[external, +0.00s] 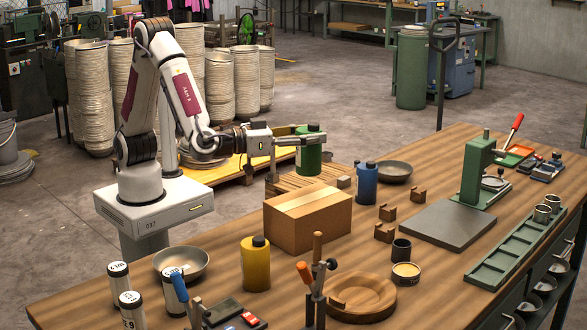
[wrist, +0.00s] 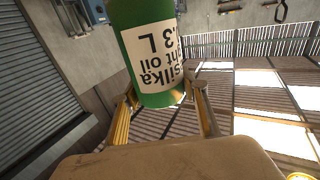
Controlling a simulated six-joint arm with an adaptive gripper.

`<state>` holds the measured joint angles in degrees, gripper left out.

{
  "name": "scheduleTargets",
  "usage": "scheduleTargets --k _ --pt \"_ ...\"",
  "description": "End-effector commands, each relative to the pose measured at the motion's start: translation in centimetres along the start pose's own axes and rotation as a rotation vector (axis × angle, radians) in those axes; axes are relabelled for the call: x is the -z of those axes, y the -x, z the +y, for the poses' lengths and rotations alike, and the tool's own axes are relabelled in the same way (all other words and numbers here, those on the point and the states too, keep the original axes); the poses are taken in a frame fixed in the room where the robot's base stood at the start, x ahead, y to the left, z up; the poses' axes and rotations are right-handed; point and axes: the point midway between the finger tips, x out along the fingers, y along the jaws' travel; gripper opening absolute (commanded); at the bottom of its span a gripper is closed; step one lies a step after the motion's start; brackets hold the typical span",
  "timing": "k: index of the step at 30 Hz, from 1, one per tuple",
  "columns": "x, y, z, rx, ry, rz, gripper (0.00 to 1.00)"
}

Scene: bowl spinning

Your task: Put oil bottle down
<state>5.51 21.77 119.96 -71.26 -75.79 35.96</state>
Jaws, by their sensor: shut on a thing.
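The oil bottle is a green bottle (external: 308,158) with a dark cap, held beyond the far edge of the workbench in the external view. My gripper (external: 297,139) is shut on it, with the arm stretched to the right. In the wrist view the green bottle (wrist: 128,14) fills the upper middle between the two fingers of my gripper (wrist: 165,105). Its white label, reading part of "oil" and "3 L", appears upside down there. The bottle looks upright in the external view. I cannot tell whether its base touches anything.
A slatted wooden surface (external: 287,183) lies below the bottle. A cardboard box (external: 308,221), blue bottle (external: 366,184), yellow bottle (external: 256,266) and metal bowl (external: 394,173) stand on the workbench (external: 345,258). A green press (external: 476,172) stands to the right.

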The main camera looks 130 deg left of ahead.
Motion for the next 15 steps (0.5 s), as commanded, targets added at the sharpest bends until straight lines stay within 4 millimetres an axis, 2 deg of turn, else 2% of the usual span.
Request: scheduleTargets --k 3,7,15 --pt "-1.6 0.0 0.0 0.0 -0.002 0.0 0.12" --pt "-2.8 0.0 0.0 0.0 0.0 0.001 0.12" --pt "-3.3 0.0 0.0 0.001 0.002 0.002 0.12"
